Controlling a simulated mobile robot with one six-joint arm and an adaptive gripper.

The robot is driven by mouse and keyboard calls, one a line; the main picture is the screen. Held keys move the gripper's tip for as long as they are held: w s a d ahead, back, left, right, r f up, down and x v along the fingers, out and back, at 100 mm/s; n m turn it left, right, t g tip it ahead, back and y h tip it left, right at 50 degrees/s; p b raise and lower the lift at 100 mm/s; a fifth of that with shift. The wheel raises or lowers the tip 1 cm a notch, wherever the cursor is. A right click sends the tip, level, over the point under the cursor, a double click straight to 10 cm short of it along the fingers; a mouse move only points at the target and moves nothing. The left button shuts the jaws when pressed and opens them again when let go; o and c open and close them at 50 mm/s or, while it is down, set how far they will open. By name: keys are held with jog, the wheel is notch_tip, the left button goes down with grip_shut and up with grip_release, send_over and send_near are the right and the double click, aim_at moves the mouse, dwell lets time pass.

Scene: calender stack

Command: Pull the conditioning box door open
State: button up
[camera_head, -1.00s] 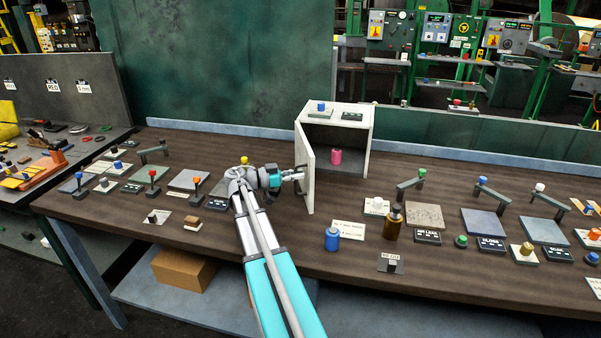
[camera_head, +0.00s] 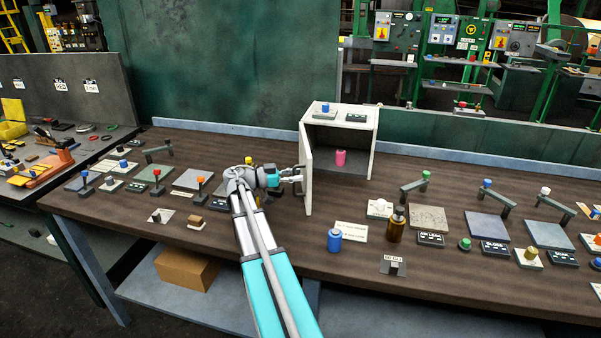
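The conditioning box (camera_head: 374,150) is a white open-fronted cabinet at the back middle of the bench. Its white door (camera_head: 307,182) is hinged on the left and stands swung open toward me. A pink cylinder (camera_head: 340,158) stands inside on the grey floor. My gripper (camera_head: 299,177) is at the left, outer face of the door, with its fingertips at or near the door's handle area. The fingers are too small to tell whether they are open or closed, or whether they touch the door.
Lever fixtures and plates fill the bench (camera_head: 280,275) to the left and right. A blue knob (camera_head: 325,107) sits on the box top.

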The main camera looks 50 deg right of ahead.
dwell(0.3)
jog(key=shift+a, duration=0.1)
jog(key=v, duration=0.7)
jog(key=shift+w+a, duration=0.3)
